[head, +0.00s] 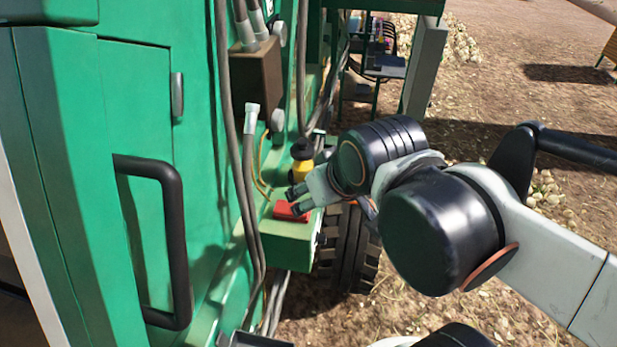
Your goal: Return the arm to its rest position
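My arm reaches in from the right in the head view, with white links and large black joints. My gripper (295,200) is at the side of the green machine (130,80), pointing left. Its two dark fingertips show apart, with nothing clearly held between them. It is just above or beside a red block (287,211) on a green box-like ledge (288,240). I cannot tell whether a fingertip touches the red block.
A yellow bottle-like part with a black top (302,160) stands close behind my gripper. Grey hoses (252,190) and a black handle (170,240) run along the machine. A tyre (350,250) is below my wrist. Open straw-covered ground lies to the right.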

